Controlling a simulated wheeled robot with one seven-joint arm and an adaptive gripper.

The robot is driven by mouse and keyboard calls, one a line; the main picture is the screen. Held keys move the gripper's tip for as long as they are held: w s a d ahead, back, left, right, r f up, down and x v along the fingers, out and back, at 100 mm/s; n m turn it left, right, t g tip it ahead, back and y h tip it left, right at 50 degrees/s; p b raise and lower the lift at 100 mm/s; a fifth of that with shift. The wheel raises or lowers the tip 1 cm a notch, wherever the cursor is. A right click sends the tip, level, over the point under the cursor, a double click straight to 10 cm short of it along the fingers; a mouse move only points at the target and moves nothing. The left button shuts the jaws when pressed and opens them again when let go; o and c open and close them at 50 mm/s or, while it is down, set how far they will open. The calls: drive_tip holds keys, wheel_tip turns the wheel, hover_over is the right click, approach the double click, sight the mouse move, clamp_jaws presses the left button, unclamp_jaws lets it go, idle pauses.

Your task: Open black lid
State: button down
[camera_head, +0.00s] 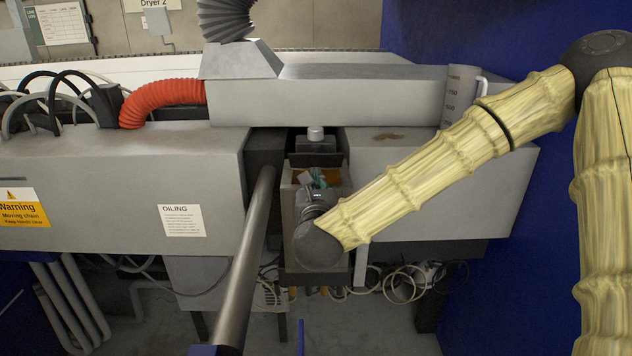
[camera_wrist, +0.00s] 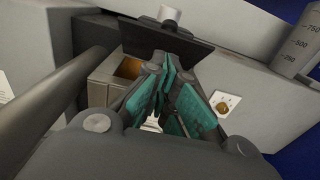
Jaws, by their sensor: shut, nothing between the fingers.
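The black lid (camera_wrist: 165,40) is a dark flat plate at the top of the wrist view. In the head view the lid (camera_head: 316,159) shows as a dark strip at the back of a narrow grey box (camera_head: 289,215). The lid stands tilted up, and an orange-brown interior shows below it. My gripper (camera_wrist: 165,72), with green finger pads, is shut and empty. Its tips are just below the lid's lower edge; I cannot tell if they touch it. In the head view my gripper (camera_head: 314,178) is over the box opening, and my wrist hides the box's middle.
A thick grey bar (camera_head: 247,260) runs along the left of the box. Grey machine housings flank both sides. A measuring jug (camera_head: 462,95) stands behind my arm at the right. A red hose (camera_head: 160,102) is at the left. A light-topped knob (camera_head: 316,133) is behind the lid.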

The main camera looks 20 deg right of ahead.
sight(314, 161)
drive_tip(key=p+x, duration=0.1)
drive_tip(key=x, duration=0.2)
drive_tip(key=shift+w+d+r, duration=0.1)
drive_tip(key=shift+w, duration=0.3)
drive_tip(key=shift+p+x, duration=0.5)
drive_tip(key=shift+x, duration=0.3)
drive_tip(key=shift+w, duration=0.1)
